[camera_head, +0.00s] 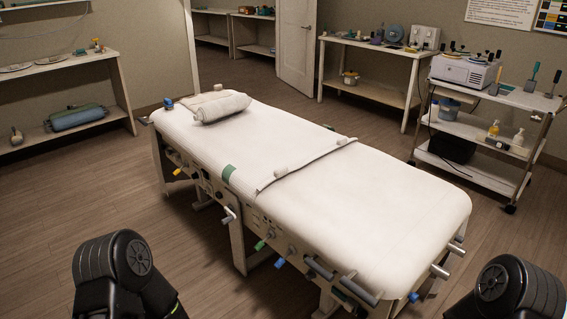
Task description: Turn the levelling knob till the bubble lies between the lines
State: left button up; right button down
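A white padded treatment table (350,205) stands in the middle of the room. Its near long side carries several small levers and knobs, among them a yellow one (178,171), a green one (260,245) and a blue one (280,263). Another blue knob (413,297) is at the near right corner. I cannot tell which is the levelling knob. No bubble or level lines can be made out. Black links of my two arms show at the bottom left and bottom right, apart from the table. Neither gripper is in view.
A wheeled cart (470,128) at the right holds a white box-shaped appliance (466,71), probably the wax warmer, and bottles. Shelves (62,62) stand at the left; a side table (375,46) stands at the back. Wooden floor (60,215) is clear left of the table.

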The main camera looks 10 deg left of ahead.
aim_at(310, 275)
jog(key=i+l, duration=0.15)
jog(key=i, duration=0.3)
jog(key=i+l+u, duration=0.1)
jog(key=i, duration=0.35)
